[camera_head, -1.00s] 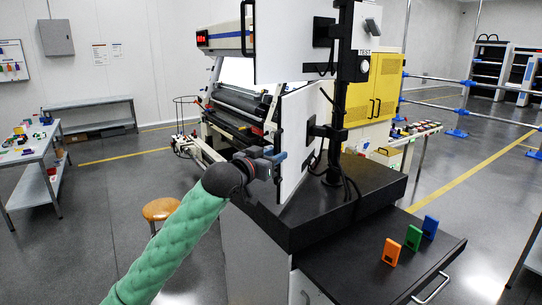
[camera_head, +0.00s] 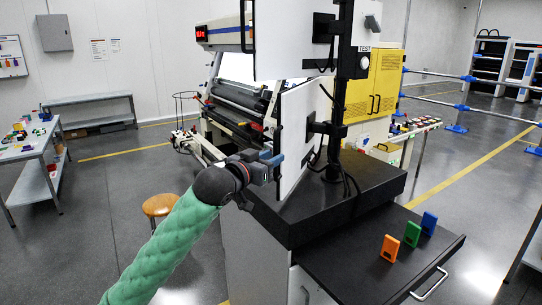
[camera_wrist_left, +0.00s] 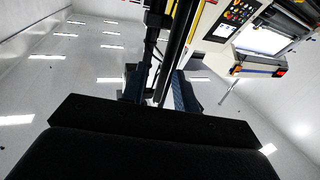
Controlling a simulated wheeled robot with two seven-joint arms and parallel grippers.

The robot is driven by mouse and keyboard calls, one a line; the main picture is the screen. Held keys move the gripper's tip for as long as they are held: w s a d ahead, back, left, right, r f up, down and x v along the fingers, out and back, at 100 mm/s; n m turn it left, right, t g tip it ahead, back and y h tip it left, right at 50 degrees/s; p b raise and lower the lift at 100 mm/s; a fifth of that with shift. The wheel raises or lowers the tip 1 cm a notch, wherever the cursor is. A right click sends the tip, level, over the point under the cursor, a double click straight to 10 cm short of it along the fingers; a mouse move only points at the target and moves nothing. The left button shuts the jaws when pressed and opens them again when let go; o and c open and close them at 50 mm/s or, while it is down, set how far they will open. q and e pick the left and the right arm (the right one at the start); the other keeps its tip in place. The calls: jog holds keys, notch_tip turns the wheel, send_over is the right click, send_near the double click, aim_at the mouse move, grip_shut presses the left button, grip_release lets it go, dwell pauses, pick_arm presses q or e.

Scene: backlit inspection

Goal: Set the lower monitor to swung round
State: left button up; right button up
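The lower monitor (camera_head: 297,135) is a white panel on a bracket on the black post (camera_head: 346,95), in the middle of the head view. It stands steeply angled to me, with a thin black handle (camera_head: 280,130) along its left edge. My left gripper (camera_head: 277,160) is at the lower end of that handle. In the left wrist view the blue-grey fingertips (camera_wrist_left: 158,92) stand apart, with dark upright bars between or just behind them. I cannot tell whether they touch the handle. My right gripper is not in view.
The upper monitor (camera_head: 290,40) hangs above on the same post. The post stands on a black-topped cabinet (camera_head: 345,205). Orange (camera_head: 390,248), green (camera_head: 412,234) and blue (camera_head: 429,223) blocks stand on its lower right top. A stool (camera_head: 160,205) is left of my arm.

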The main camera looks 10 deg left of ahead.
pick_arm(q)
jog(key=shift+s+p, duration=0.35)
jog(key=shift+s, duration=2.15)
